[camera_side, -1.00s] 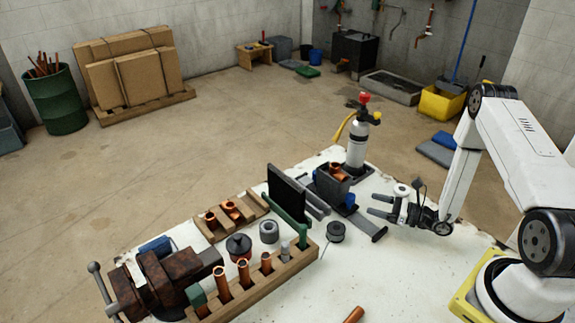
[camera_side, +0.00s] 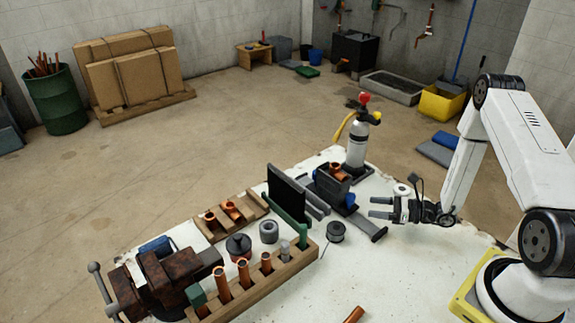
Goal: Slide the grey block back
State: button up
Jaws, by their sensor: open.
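The grey block (camera_side: 330,187) sits on a dark slide rail (camera_side: 368,229) on the white worktop. A copper fitting (camera_side: 338,171) rests at its top, and blue parts (camera_side: 349,201) show at its side. My gripper (camera_side: 372,207) is to the right of the block, its two dark fingers apart and pointing left towards the rail. Nothing shows between the fingers. The fingers appear apart from the block; their exact height above the worktop is hard to tell.
A gas bottle (camera_side: 357,144) with a red top stands behind the block. A black upright panel (camera_side: 286,192) stands left of it. A solder spool (camera_side: 336,232), a wooden rack (camera_side: 272,277) of copper pipes and a rusty vise (camera_side: 160,285) are nearer. The worktop's right front is mostly clear.

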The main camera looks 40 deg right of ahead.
aim_at(351, 195)
jog(key=a+g, duration=0.2)
jog(key=w+g, duration=0.1)
jog(key=g, duration=0.1)
jog(key=shift+a+r, duration=0.3)
jog(key=shift+a, duration=0.1)
jog(key=shift+w+a+r+g, duration=0.15)
jog(key=shift+a+g, duration=0.1)
jog(key=shift+g, duration=0.35)
jog(key=shift+w+a+r+g+h, duration=0.15)
jog(key=shift+a+g+h, duration=0.2)
jog(key=shift+g, duration=0.65)
jog(key=shift+w+r+m+g+h, duration=0.1)
jog(key=shift+r+m+g+h, duration=0.3)
jog(key=shift+g+h, duration=0.35)
jog(key=shift+w+d+r+m+g+h, duration=0.15)
jog(key=shift+w+r+m+g+h, duration=0.15)
jog(key=shift+r+h, duration=0.4)
jog(key=r+h, duration=0.1)
jog(key=w+d+r+m+h, duration=0.1)
jog(key=r+h, duration=0.1)
jog(key=w+r+m+h, duration=0.1)
jog(key=shift+d+r+h, duration=0.3)
jog(key=shift+d, duration=0.05)
jog(key=shift+w+f, duration=0.15)
jog(key=shift+x, duration=3.75)
